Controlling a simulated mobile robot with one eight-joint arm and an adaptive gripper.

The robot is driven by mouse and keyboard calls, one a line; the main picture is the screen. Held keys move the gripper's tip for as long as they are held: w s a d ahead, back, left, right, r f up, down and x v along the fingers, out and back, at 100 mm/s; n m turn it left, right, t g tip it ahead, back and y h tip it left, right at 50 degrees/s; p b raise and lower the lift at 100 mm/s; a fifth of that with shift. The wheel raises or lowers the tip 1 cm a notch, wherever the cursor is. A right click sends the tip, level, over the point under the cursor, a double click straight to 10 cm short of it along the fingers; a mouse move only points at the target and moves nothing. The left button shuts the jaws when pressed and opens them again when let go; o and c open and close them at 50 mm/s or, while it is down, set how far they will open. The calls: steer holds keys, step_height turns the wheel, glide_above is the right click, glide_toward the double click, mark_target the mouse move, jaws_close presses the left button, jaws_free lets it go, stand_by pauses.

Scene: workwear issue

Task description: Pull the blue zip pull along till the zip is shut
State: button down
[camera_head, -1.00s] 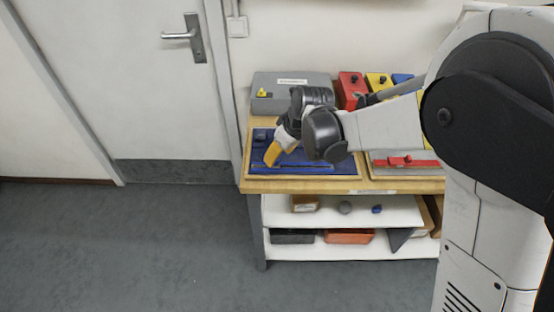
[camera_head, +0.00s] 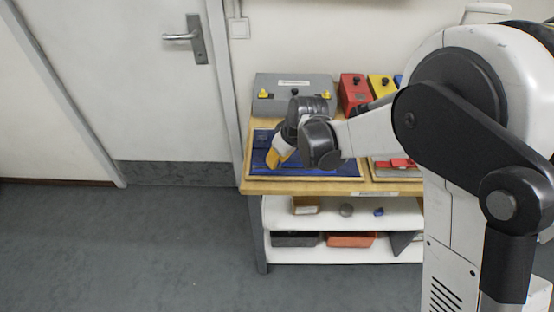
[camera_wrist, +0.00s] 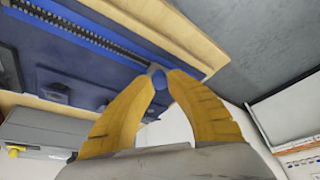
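The blue zip pull (camera_wrist: 159,80) shows between the tips of my two yellow fingers in the wrist view. My gripper (camera_wrist: 168,82) is closed with its fingertips on either side of the pull, which looks pinched between them. The zip's dark teeth (camera_wrist: 100,40) run from the pull to the upper left along a blue panel (camera_wrist: 55,38). In the head view the panel (camera_head: 318,168) lies flat on the bench, and my gripper (camera_head: 272,164) points down at its left part. My wrist hides much of the panel there, and the pull cannot be made out.
The wooden bench (camera_head: 300,187) has a grey box (camera_head: 285,108) with yellow knobs at the back. A red box (camera_head: 352,88) and a yellow box (camera_head: 380,86) stand beside it. A red item (camera_head: 402,164) lies to the right. The floor at left is clear.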

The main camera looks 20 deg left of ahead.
mark_target(329, 169)
steer(key=shift+d, duration=0.1)
steer(key=w+d, duration=0.1)
steer(key=d, duration=0.4)
steer(key=w+d, duration=0.1)
steer(key=d, duration=0.4)
steer(key=w+d, duration=0.1)
steer(key=d, duration=0.4)
steer(key=shift+w+d, duration=0.15)
steer(key=shift+w, duration=0.2)
steer(key=c, duration=1.2)
jaws_free()
steer(key=shift+w+f, duration=0.1)
steer(key=v, duration=1.2)
